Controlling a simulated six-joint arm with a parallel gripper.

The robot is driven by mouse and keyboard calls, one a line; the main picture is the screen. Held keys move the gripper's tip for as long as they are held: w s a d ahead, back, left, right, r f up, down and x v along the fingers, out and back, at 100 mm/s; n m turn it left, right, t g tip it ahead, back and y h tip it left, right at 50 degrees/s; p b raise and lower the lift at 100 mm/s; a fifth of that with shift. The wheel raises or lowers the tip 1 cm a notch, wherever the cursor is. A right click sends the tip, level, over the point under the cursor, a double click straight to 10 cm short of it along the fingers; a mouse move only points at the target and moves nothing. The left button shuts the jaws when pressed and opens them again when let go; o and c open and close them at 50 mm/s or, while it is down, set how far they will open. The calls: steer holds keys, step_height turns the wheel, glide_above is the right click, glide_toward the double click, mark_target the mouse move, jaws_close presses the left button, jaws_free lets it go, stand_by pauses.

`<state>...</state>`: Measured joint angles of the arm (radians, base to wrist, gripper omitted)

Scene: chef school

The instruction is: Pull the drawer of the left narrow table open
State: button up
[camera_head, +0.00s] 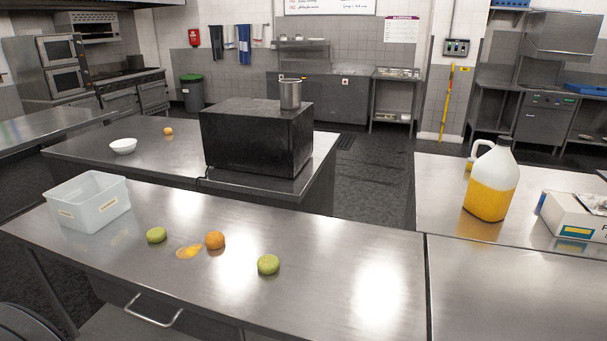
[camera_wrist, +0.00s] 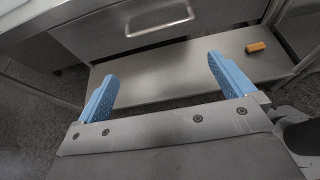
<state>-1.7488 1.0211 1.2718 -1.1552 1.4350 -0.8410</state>
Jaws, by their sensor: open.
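The left narrow table (camera_head: 330,240) is a steel table in the foreground of the head view. Its drawer (camera_wrist: 95,37) shows its grey front in the wrist view, with a curved metal bar handle (camera_wrist: 160,27) across it. The handle also shows below the table's front edge in the head view (camera_head: 153,318). The drawer looks shut, with no clear gap around its front. My gripper (camera_wrist: 159,72) has two blue fingers spread wide apart and nothing between them. The handle lies beyond the fingertips, apart from them. I cannot make out the gripper in the head view.
A shelf (camera_wrist: 180,75) runs below the drawer, with a small orange block (camera_wrist: 255,47) on it. Table legs stand at both sides. On the tabletop are a white bin (camera_head: 92,203), green fruits (camera_head: 268,264) and an orange one (camera_head: 214,240).

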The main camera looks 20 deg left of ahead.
steer(key=c, duration=1.4)
steer(key=n+t, duration=0.2)
steer(key=n, duration=1.6)
glide_toward(154, 321)
steer(key=x, duration=1)
steer(key=shift+d+f, duration=0.1)
steer(key=shift+f, duration=0.25)
steer(key=shift+c, duration=0.2)
jaws_close()
